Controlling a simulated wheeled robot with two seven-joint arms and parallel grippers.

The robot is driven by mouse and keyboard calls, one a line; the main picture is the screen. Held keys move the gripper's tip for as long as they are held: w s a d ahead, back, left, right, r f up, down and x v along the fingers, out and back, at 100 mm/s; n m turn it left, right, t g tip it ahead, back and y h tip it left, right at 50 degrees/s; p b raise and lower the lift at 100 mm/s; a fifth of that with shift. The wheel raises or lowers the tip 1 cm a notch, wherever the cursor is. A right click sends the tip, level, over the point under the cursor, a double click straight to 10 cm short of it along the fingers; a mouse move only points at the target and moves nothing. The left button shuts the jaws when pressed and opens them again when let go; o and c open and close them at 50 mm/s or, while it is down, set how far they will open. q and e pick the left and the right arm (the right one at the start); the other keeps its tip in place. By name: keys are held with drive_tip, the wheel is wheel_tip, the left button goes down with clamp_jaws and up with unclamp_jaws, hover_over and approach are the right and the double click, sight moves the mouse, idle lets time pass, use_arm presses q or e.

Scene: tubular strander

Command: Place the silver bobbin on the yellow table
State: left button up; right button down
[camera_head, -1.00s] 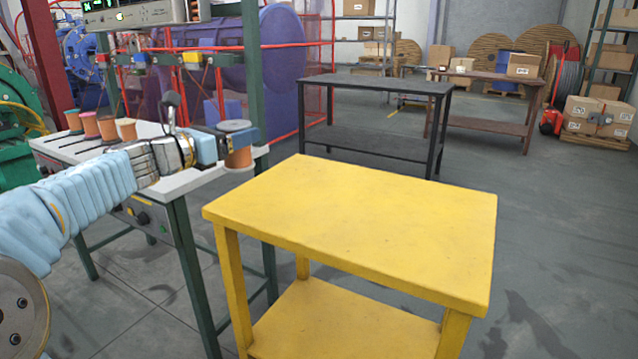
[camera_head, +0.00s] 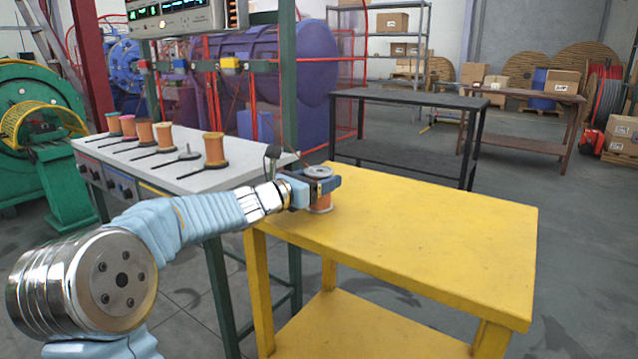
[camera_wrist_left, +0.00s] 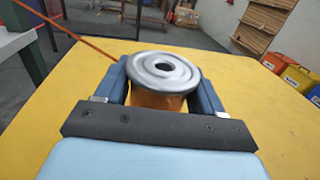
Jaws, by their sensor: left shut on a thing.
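The silver bobbin (camera_head: 319,174) has a silver top flange and orange-copper winding. My left gripper (camera_head: 322,185) is shut on it. The bobbin is upright at the back left corner of the yellow table (camera_head: 420,235). Its lower end looks at or just above the tabletop; I cannot tell whether it touches. In the left wrist view, the silver flange (camera_wrist_left: 163,70) shows between the two blue fingers (camera_wrist_left: 160,85), with the yellow tabletop (camera_wrist_left: 60,110) around them. My right gripper is not in view.
A white workbench (camera_head: 180,165) with several bobbins in a row stands at the left, close to the yellow table. A dark table (camera_head: 405,98) stands behind. The rest of the yellow tabletop is clear. A thin orange strand (camera_wrist_left: 70,32) runs behind the gripper.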

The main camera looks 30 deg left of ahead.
use_arm(q)
drive_tip(key=shift+r, duration=0.1)
drive_tip(key=o, duration=1.6)
drive_tip(key=shift+o, duration=0.2)
drive_tip(key=v, duration=1.2)
drive_tip(key=shift+b, duration=0.4)
